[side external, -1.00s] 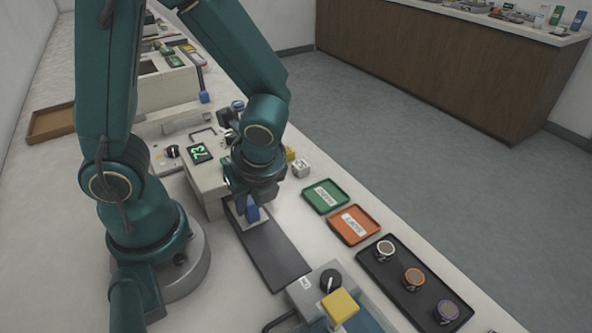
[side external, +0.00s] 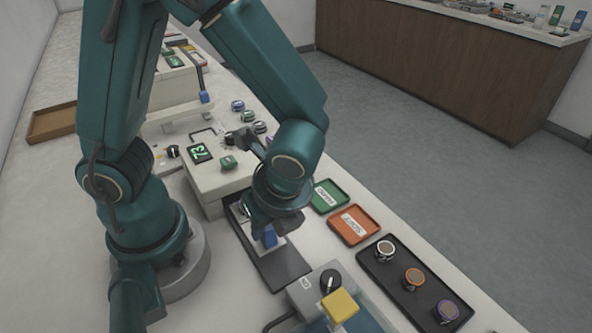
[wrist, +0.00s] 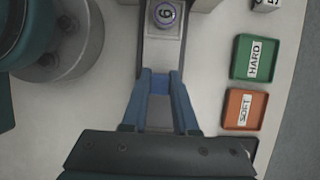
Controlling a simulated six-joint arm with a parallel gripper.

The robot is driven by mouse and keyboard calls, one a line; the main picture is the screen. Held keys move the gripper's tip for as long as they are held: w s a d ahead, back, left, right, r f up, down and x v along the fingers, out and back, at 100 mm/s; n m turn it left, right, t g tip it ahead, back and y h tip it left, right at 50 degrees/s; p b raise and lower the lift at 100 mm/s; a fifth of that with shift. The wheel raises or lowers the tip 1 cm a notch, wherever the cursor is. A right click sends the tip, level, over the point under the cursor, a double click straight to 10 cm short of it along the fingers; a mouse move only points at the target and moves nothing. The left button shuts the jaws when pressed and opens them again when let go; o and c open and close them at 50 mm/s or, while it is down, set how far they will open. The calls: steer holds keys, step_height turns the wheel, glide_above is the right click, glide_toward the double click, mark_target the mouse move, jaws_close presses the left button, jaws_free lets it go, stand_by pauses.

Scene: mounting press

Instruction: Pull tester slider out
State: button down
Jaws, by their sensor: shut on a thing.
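The tester (side external: 216,182) is a pale box with a green "73" on its display and a green button on top. Its pale slider (wrist: 163,52) sticks out over a dark track (side external: 283,268). A round sample (wrist: 165,14) with a purple ring, marked 6, sits on the slider near the tester. My gripper (wrist: 158,84) is shut on the slider's blue handle (wrist: 159,85), one finger on each side. The blue handle also shows in the side view (side external: 269,236), below my wrist, which hides part of the slider.
A green HARD tray (wrist: 257,58) and an orange SOFT tray (wrist: 245,109) lie to the right of the track. A black tray (side external: 388,276) with ringed samples and a grey box with a black knob (side external: 331,283) stand nearer the camera. The dark track's near end is clear.

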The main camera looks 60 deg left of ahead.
steer(key=d, duration=0.6)
steer(key=shift+d, duration=0.1)
steer(key=c, duration=0.8)
jaws_free()
steer(key=shift+o, duration=0.6)
steer(key=v, duration=0.5)
steer(key=shift+r, duration=0.1)
